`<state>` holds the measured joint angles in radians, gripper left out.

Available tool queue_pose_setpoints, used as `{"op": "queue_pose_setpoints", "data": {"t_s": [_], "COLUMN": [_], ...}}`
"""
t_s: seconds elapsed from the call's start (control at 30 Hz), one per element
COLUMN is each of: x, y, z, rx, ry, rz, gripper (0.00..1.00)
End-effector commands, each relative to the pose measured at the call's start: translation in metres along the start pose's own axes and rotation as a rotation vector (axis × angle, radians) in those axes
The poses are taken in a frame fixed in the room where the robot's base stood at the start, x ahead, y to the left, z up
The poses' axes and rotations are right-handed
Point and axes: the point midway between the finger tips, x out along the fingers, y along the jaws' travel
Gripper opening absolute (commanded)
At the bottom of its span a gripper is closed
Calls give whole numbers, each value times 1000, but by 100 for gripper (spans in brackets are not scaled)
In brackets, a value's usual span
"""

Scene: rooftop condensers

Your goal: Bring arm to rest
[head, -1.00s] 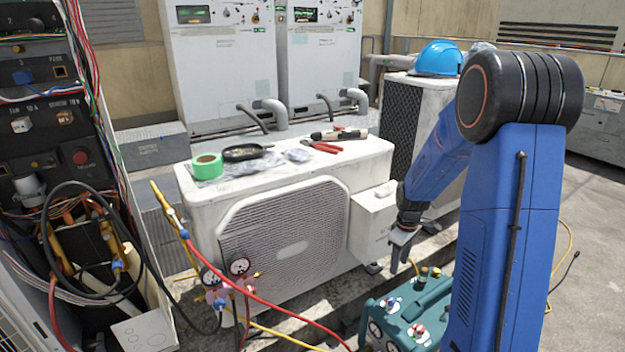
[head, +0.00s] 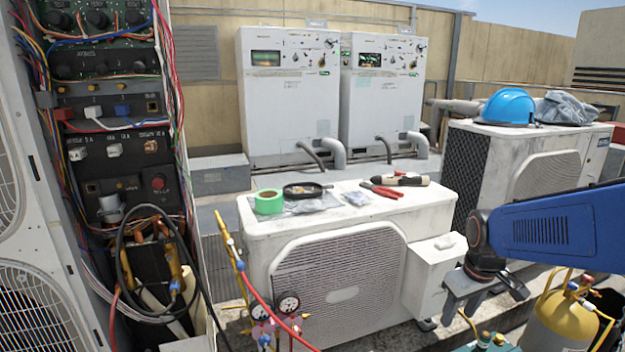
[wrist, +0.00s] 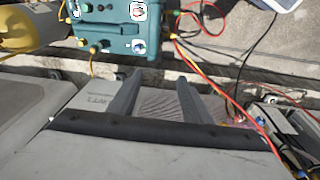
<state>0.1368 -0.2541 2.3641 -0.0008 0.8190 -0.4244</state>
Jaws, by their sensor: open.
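My gripper (head: 487,298) is at the lower right of the head view, in front of the side box of the white condenser (head: 345,235). Its two fingers are apart, with nothing between them. My blue arm reaches in from the right edge. In the wrist view my open gripper (wrist: 160,95) shows two spread fingers over the condenser's front grille. The teal pump unit (wrist: 117,30) is at the top of that view, clear of the fingers.
A yellow cylinder (head: 562,322) stands at lower right. Red hoses (wrist: 222,90) run beside the fingers. An open electrical panel (head: 110,150) stands at left.

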Motion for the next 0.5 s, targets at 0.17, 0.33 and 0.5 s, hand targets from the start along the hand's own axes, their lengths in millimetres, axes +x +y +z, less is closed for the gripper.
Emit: {"op": "queue_pose_setpoints", "data": {"t_s": [0.17,0.33,0.5], "x": [-30,-53,-70], "y": [-24,-44,-63], "z": [25,52,80], "rx": [58,116,175], "ry": [47,89,131], "rz": [11,15,15], "gripper": [44,44,44]}}
